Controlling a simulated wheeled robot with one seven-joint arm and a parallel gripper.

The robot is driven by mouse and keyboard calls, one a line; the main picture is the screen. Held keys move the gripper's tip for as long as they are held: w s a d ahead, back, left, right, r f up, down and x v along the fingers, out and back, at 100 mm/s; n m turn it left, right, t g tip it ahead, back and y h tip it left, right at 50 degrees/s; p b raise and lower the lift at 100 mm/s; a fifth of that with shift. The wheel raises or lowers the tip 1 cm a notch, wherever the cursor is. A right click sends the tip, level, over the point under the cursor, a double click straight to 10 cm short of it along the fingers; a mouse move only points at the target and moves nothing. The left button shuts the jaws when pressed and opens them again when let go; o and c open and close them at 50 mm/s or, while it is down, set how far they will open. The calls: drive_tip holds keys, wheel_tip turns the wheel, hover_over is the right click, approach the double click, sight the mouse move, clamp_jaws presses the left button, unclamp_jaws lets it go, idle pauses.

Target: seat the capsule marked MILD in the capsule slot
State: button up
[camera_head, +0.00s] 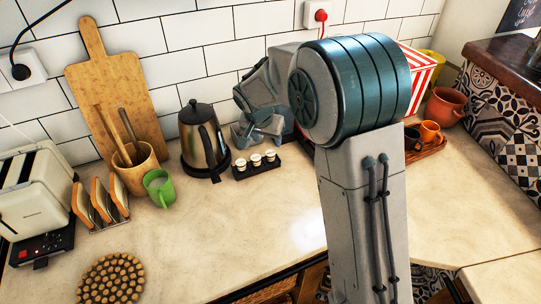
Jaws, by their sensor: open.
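Several things stand on the counter, among them a small black holder (257,171) with three pale, dark-topped capsules: a left one (240,165), a middle one (255,160) and a right one (270,156). Their markings are too small to read, so I cannot tell which is MILD. My gripper (257,136) is open and appears empty, just above and behind the holder in the picture. Its fingers point downward and show apart from the capsules. I cannot make out the capsule slot; my arm hides much of the counter behind it.
A steel kettle (202,142) stands just left of the holder. Orange cups (430,132) stand at right. The front counter is clear around a round trivet (111,280).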

sight(270, 153)
drive_tip(key=shift+p+x, duration=1.15)
drive_tip(key=shift+x, duration=3.45)
drive_tip(key=shift+a, duration=0.15)
drive_tip(key=c, duration=1)
